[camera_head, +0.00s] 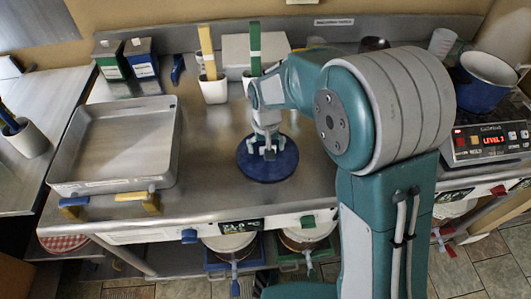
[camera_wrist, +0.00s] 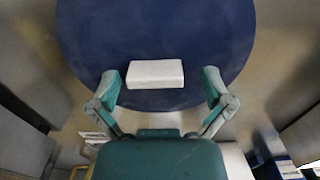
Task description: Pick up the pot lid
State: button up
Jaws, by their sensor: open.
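The pot lid (camera_head: 285,169) is a dark blue disc lying flat on the steel worktop, below my arm. In the wrist view the lid (camera_wrist: 90,40) fills the upper middle, with a white block-shaped handle (camera_wrist: 155,74) near its lower part. My gripper (camera_head: 268,150) is over the lid in the head view and hides part of it. In the wrist view my gripper (camera_wrist: 160,82) is open, with one finger on each side of the handle and a visible gap to each. I cannot tell the exact height of the fingertips over the lid.
A large metal tray (camera_head: 172,145) stands left of the lid. White cups (camera_head: 214,91) with upright tools stand behind it, beside green and blue boxes (camera_head: 142,66). A scale (camera_head: 487,143) with a blue pot (camera_head: 485,82) is at the right. Worktop around the lid's front is clear.

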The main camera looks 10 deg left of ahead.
jog(key=shift+d, duration=0.35)
jog(key=shift+c, duration=1.3)
jog(key=shift+a, duration=0.1)
jog(key=c, duration=1)
jog(key=shift+a, duration=0.1)
